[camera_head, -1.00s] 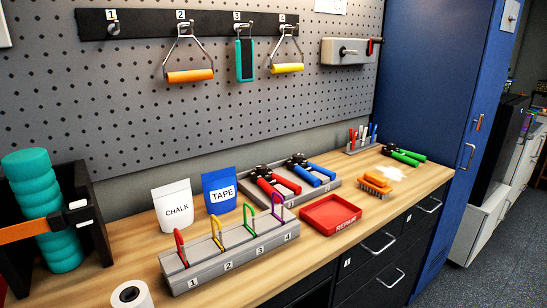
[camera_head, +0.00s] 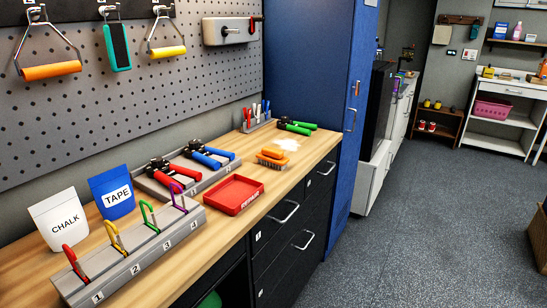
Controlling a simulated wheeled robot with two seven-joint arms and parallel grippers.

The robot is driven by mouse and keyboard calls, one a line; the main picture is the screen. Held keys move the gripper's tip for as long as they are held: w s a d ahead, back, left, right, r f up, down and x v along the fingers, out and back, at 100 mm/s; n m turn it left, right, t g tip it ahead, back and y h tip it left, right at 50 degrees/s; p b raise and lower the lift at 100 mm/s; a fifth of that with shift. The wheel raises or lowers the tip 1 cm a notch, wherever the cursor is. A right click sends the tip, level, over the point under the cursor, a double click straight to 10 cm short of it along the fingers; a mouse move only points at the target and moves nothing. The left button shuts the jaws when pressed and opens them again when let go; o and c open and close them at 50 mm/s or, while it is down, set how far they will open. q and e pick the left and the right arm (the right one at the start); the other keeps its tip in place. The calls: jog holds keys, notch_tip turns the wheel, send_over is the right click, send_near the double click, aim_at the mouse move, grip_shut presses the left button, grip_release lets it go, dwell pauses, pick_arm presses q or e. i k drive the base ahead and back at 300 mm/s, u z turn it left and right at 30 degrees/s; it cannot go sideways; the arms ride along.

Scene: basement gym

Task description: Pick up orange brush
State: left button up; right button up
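The orange brush (camera_head: 273,158) lies on the wooden counter (camera_head: 250,213), bristles down, in the head view. It has an orange handle on top and a grey-brown bristle block. It sits behind the red repair tray (camera_head: 234,195), close to the counter's front edge, with a white powdery patch (camera_head: 287,144) just beyond it. Neither of my grippers shows in this view.
Red-handled (camera_head: 172,172) and blue-handled (camera_head: 208,155) grip tools lie in a grey tray left of the brush. Green-handled grippers (camera_head: 297,126) lie beyond it. A blue locker (camera_head: 315,70) stands at the counter's far end. Open floor (camera_head: 420,220) lies to the right.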

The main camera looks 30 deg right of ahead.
aim_at(269, 156)
jog(key=z, duration=2.2)
jog(key=i, duration=2.25)
jog(key=u, duration=3.1)
